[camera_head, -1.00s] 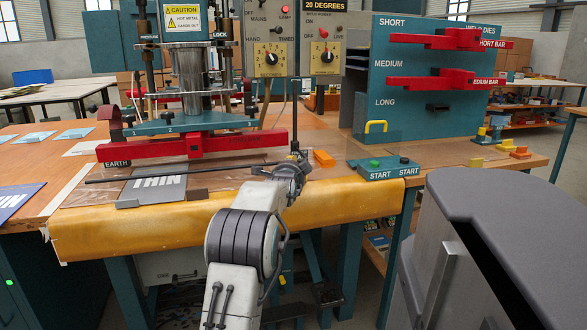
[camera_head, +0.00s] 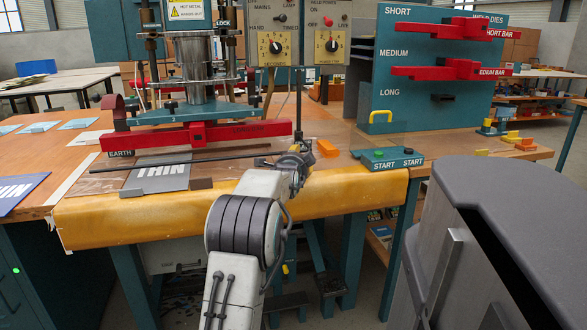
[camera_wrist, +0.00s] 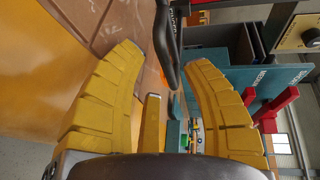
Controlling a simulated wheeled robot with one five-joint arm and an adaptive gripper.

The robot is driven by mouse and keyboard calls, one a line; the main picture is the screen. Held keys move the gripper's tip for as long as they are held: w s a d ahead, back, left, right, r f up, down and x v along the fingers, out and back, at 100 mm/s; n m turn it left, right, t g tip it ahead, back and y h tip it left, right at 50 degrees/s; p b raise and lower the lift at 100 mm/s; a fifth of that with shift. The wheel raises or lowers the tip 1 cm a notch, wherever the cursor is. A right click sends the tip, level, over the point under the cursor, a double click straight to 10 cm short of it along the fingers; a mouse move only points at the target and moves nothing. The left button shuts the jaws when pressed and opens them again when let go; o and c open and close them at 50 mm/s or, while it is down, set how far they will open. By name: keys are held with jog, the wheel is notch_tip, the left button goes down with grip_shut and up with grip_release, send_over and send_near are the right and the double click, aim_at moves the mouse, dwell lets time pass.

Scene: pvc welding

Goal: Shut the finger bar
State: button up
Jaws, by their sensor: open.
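The finger bar (camera_head: 190,160) is a long thin dark rod. In the head view it lies level across the front of the welder, above the bench and a grey plate marked THIN. Its right end is by my gripper (camera_head: 297,160), which is small and partly hidden by my arm there. In the wrist view the bar's black end (camera_wrist: 166,45) comes in from the top, with small lettering and a curved tip. It shows between the yellow fingers of my gripper (camera_wrist: 170,62), which are spread apart. I cannot tell whether they touch the bar.
The red pressing bar (camera_head: 200,134) of the welder stands behind the finger bar. An orange block (camera_head: 328,148) and the teal start-button box (camera_head: 388,158) are right of my gripper. A yellow padded edge (camera_head: 130,220) runs along the bench front. The die rack (camera_head: 437,75) stands behind right.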

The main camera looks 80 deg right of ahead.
jog(key=a+r, duration=0.2)
jog(key=a, duration=0.8)
jog(key=shift+a, duration=0.25)
jog(key=shift+w, duration=0.1)
dwell(0.5)
jog(key=w+a+r+n+t+y+p, duration=0.2)
jog(key=w+a+r+n+y+p, duration=0.25)
jog(key=w+a, duration=0.5)
jog(key=w+a+r+n+t+y+p, duration=0.1)
jog(key=w+a+r+n+t+p, duration=0.25)
jog(key=w+a+n+p, duration=0.45)
jog(key=w+a+r+n+t+y+p, duration=0.1)
jog(key=w+a+r+n+y+p, duration=0.3)
jog(key=w+a, duration=0.7)
jog(key=s+a+r+n+y+p, duration=0.1)
jog(key=a+r+n+y+p, duration=0.15)
jog(key=a+n+p, duration=0.75)
jog(key=s+a+r+n+y+p, duration=0.15)
jog(key=a+r+p, duration=0.25)
jog(key=a, duration=1.1)
jog(key=s+a+r+n+g+y+p, duration=0.2)
jog(key=s+a+n+p, duration=0.3)
jog(key=s+a+n, duration=0.1)
jog(key=shift+s+a+r+n+g, duration=0.15)
jog(key=shift+s+a+n+g, duration=0.2)
jog(key=shift+a+n, duration=0.2)
